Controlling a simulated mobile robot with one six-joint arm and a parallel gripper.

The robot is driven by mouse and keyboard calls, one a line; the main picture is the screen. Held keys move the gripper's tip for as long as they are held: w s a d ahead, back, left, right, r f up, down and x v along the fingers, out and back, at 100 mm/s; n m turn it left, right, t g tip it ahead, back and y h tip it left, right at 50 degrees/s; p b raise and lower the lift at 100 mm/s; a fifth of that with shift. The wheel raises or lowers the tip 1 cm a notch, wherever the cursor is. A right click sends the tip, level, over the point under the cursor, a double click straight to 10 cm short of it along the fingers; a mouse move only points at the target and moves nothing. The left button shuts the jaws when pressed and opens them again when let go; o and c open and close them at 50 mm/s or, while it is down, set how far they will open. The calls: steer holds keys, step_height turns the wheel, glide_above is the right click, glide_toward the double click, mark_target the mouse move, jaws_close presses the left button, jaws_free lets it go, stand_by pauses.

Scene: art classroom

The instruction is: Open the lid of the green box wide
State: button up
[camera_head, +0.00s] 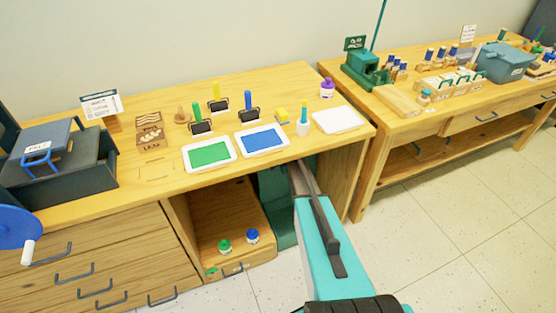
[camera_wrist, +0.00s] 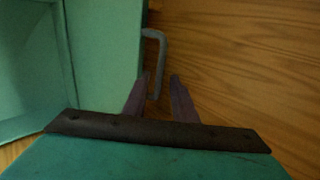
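The green box (camera_head: 284,234) stands in the open bay under the near table, at its right side, and my arm hides part of it. In the wrist view, a light green panel (camera_wrist: 105,50), which looks like its lid, carries a grey loop handle (camera_wrist: 161,42) at its right edge. Left of the panel is a recessed green space (camera_wrist: 22,70), apparently the box's inside, so the lid looks at least partly open. My gripper (camera_wrist: 160,77) is open, with its fingers apart on both sides of the handle's lower end. Contact with the handle cannot be told. In the head view, my fingertips are hidden.
A wooden pull-out tray (camera_head: 215,238) with a green jar (camera_head: 224,247) and a blue jar (camera_head: 252,237) is left of the box. The wooden tabletop (camera_head: 283,88) above carries printing tools. The bay's right side panel (camera_head: 342,178) is close to my arm. Floor (camera_head: 440,220) is clear on the right.

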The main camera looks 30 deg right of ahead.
steer(key=b+v, duration=0.1)
steer(key=v, duration=1.2)
steer(key=shift+b, duration=0.4)
steer(key=shift+d+r, duration=0.1)
steer(key=shift+d, duration=0.05)
stand_by(0.3)
steer(key=s+a+f+n+g+y, duration=0.25)
steer(key=s+a+f+n, duration=0.3)
steer(key=s+a, duration=0.5)
steer(key=s+a+f+n+g+y, duration=0.1)
steer(key=s+a+f+n+g, duration=0.3)
steer(key=s+a+f, duration=0.5)
steer(key=s+a+n+g+h, duration=0.1)
steer(key=s+a+n+g, duration=0.1)
steer(key=s, duration=0.9)
steer(key=s+a+n+g+h, duration=0.1)
steer(key=s+a+n+g, duration=0.2)
steer(key=s, duration=0.7)
steer(key=s+a+n+g+h, duration=0.1)
steer(key=s+a+n+g, duration=0.2)
steer(key=s, duration=0.8)
steer(key=a+n, duration=0.1)
steer(key=a, duration=0.1)
steer(key=shift+s+a+r, duration=0.2)
steer(key=shift+s+a, duration=0.1)
steer(key=shift+s, duration=0.05)
